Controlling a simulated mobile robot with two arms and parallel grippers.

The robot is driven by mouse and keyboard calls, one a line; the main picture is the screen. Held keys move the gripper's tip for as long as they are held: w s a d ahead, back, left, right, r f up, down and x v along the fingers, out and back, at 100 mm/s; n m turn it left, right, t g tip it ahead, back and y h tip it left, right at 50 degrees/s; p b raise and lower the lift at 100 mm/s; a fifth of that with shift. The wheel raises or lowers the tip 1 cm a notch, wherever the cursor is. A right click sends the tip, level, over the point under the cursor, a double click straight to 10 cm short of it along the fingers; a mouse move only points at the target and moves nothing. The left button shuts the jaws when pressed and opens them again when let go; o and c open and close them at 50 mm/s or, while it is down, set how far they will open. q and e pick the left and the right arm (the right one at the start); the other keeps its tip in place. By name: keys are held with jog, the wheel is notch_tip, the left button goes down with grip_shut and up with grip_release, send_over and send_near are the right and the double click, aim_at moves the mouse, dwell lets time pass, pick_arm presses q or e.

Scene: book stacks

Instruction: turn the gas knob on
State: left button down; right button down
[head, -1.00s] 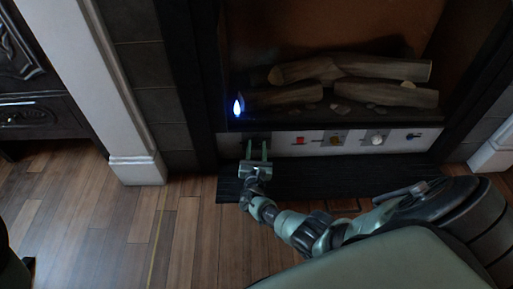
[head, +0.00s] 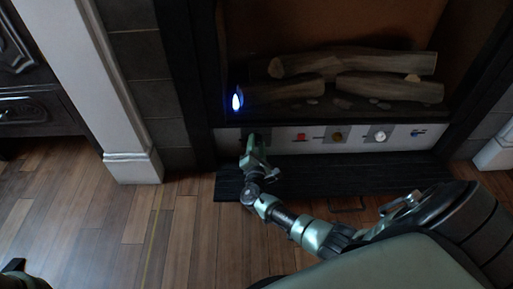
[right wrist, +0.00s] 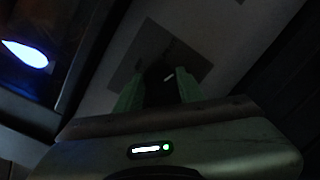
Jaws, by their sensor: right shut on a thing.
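The control panel (head: 365,137) is a pale strip along the bottom of the fireplace. At its left end, a dark knob (right wrist: 160,77) with a short white mark sits on a grey square plate (right wrist: 133,68) in the right wrist view. I cannot read a label on it. My right gripper (head: 254,141) reaches the panel there, and its green fingers stand on both sides of the knob, shut on it. In the head view the gripper mostly hides the knob.
A blue-white flame (head: 236,101) glows above the panel's left end, beside several logs (head: 390,88). A black hearth slab (head: 400,170) lies below.

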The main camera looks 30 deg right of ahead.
jog(key=m+b, duration=0.1)
jog(key=m, duration=0.1)
jog(key=m+b, duration=0.1)
jog(key=shift+f+m+y+b, duration=0.2)
jog(key=shift+m+y+b, duration=0.1)
jog(key=shift+m+b, duration=0.1)
jog(key=shift+r+m+b, duration=0.1)
jog(key=shift+m+b, duration=0.4)
jog(key=shift+m, duration=0.3)
jog(key=shift+d, duration=0.1)
jog(key=c, duration=0.9)
grip_release()
jog(key=shift+s, duration=0.1)
